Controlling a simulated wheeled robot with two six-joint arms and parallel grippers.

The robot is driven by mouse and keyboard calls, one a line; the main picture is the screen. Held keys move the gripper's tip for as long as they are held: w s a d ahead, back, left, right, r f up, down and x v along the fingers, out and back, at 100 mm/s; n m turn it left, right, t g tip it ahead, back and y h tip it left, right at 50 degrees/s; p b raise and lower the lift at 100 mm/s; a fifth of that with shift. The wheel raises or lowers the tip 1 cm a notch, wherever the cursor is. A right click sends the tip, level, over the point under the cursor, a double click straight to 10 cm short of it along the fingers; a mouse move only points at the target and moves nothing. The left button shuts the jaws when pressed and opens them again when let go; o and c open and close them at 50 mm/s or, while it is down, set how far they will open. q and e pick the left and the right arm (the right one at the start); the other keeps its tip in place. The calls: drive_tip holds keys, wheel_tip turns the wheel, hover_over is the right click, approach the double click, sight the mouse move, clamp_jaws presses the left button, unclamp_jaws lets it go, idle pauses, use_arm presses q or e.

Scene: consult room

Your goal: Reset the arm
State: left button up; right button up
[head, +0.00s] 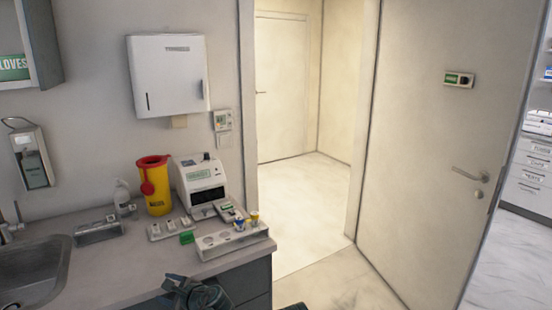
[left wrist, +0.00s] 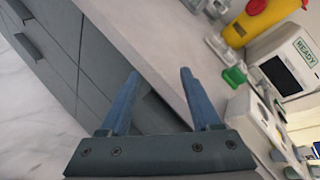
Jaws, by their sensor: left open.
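My left gripper (left wrist: 159,73) has its two blue fingers spread with nothing between them in the left wrist view. In the head view the gripper (head: 183,286) shows at the bottom edge, in front of the counter's front edge. The counter (head: 120,260) carries a white rack (head: 232,240) with round holes and two small cups, and a green block (head: 187,238). The green block also shows in the left wrist view (left wrist: 235,76), beyond the fingers and apart from them. My right gripper is not visible.
A yellow sharps bin (head: 157,195) and a white analyser (head: 203,182) stand at the back of the counter. A sink (head: 35,275) is at the left. Grey drawers (left wrist: 60,50) lie below. Open floor (head: 300,225) and a door (head: 425,150) are at the right.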

use_arm(q)
drive_tip(key=s+d+f+n+g+h+p, duration=0.2)
drive_tip(key=s+d+n+h, duration=0.1)
drive_tip(key=d, duration=0.5)
drive_tip(key=s+d+f+n+g+h+p, duration=0.2)
drive_tip(key=s+d+n+g+h, duration=0.1)
drive_tip(key=s+d+n, duration=0.3)
drive_tip(key=s+d+f+n+g+h+p, duration=0.2)
drive_tip(key=s+d+n+g+h, duration=0.1)
drive_tip(key=s+d, duration=0.4)
drive_tip(key=d+n, duration=0.1)
drive_tip(key=d, duration=0.1)
drive_tip(key=shift+s+d+f+n+h+p, duration=0.2)
drive_tip(key=shift+d+n+h+p, duration=0.1)
drive_tip(key=shift+d+h+p, duration=0.1)
